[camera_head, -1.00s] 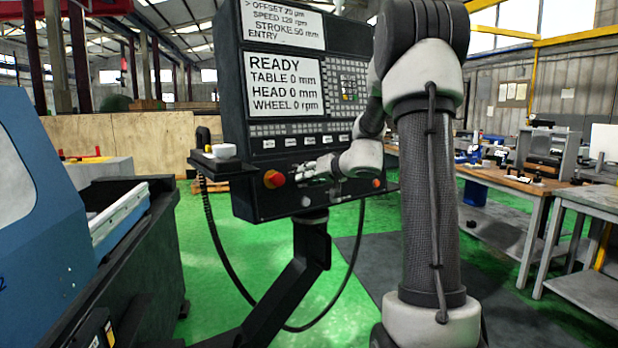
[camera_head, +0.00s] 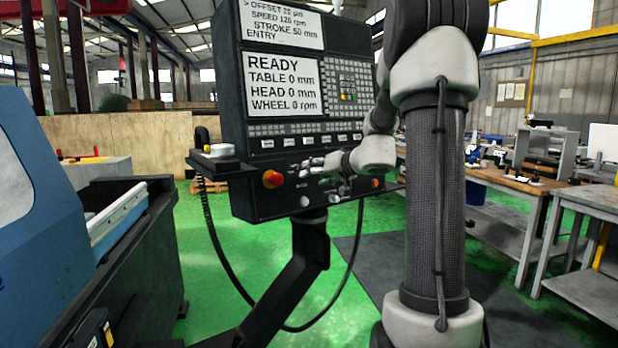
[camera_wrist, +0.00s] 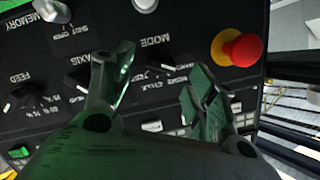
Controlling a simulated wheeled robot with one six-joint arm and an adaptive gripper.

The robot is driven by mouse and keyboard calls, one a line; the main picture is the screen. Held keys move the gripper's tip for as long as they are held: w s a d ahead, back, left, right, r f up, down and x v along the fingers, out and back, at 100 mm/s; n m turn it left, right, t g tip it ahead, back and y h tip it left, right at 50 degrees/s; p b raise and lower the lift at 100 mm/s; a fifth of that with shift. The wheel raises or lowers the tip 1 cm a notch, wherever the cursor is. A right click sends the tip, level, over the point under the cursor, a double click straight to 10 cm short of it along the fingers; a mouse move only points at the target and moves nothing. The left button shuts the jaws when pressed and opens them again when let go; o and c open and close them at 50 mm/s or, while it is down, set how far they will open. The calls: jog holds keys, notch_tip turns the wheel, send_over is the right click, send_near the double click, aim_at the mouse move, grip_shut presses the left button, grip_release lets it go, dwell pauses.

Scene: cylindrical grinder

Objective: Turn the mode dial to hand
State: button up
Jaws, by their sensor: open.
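The mode dial (camera_wrist: 168,70) is a small dark knob with a pale pointer on the black panel. It shows in the wrist view under the upside-down word MODE. Its small position labels are partly readable at best, so I cannot tell its setting. My gripper (camera_wrist: 160,72) is open, with one finger on each side of the dial and nothing held; I cannot tell whether they touch it. In the head view my gripper (camera_head: 318,167) is at the lower panel of the black control console (camera_head: 240,100), and the dial cannot be made out there.
A red emergency stop (camera_wrist: 242,50) on a yellow base is right of the dial in the wrist view. The axis dial (camera_wrist: 80,78) and feed dial (camera_wrist: 22,95) are to the left. A silver key-like knob (camera_wrist: 52,10) is by MEMORY. A blue machine (camera_head: 40,160) stands left.

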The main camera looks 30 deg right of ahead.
jog(key=v, duration=0.7)
jog(key=shift+s, duration=0.35)
jog(key=shift+r, duration=0.1)
jog(key=s+a+f+m+g, duration=0.25)
jog(key=s+f+g, duration=0.2)
jog(key=s, duration=0.35)
jog(key=s+a+f+m+g, duration=0.1)
jog(key=s+a+f+g, duration=0.25)
jog(key=s+f, duration=0.4)
jog(key=s+a+r+n+h, duration=0.1)
jog(key=s+a+r+n, duration=0.1)
jog(key=s, duration=0.5)
jog(key=s+a+r+n+g+h, duration=0.1)
jog(key=s+a+r+n+h, duration=0.1)
jog(key=s+a+n, duration=0.2)
jog(key=s+n, duration=0.1)
jog(key=s, duration=0.2)
jog(key=shift+s+r, duration=0.25)
jog(key=shift+r, duration=0.15)
